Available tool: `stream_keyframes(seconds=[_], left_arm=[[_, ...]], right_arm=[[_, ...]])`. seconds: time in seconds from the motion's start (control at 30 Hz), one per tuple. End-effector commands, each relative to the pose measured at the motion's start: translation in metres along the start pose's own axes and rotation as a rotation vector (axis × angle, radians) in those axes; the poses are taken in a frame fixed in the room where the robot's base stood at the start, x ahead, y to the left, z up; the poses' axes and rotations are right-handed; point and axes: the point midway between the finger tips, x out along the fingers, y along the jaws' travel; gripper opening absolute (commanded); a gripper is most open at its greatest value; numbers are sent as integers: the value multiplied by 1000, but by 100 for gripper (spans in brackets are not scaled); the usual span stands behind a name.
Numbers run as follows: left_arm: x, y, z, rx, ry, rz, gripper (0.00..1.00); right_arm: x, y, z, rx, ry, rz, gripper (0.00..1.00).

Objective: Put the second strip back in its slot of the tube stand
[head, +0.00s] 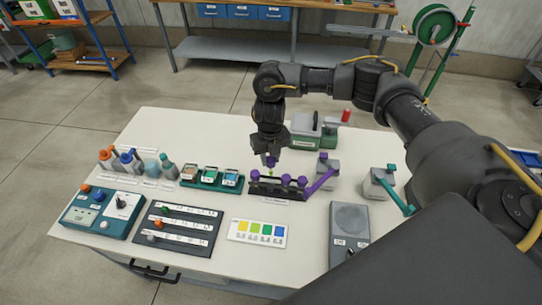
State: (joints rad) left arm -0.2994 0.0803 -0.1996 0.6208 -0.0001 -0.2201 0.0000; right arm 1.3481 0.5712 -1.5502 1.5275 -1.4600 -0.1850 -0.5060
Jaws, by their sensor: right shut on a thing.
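My right gripper (270,153) points down above the table and is shut on a strip (270,162). The strip has a purple top and a small yellow-green lower end. It is upright just above or at the left part of the dark tube stand (276,193); I cannot tell whether its end is inside a slot. Several purple caps stand in a row along the stand. My left gripper is not in view.
Right of the stand is a grey block with a purple lever (322,180), then one with a teal lever (384,187). A colour card (257,232) lies in front. Left are a teal rack (212,178), bottles (130,161) and a slider panel (176,229).

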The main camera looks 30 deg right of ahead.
Motion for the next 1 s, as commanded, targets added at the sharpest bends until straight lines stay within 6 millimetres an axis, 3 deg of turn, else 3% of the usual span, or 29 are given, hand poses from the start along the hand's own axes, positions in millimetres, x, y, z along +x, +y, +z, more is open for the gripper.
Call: stream_keyframes(seconds=[0.27,1.0], left_arm=[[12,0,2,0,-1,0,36],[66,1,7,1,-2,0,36]], right_arm=[[12,0,0,2,0,0,8],[82,0,-1,2,1,0,8]])
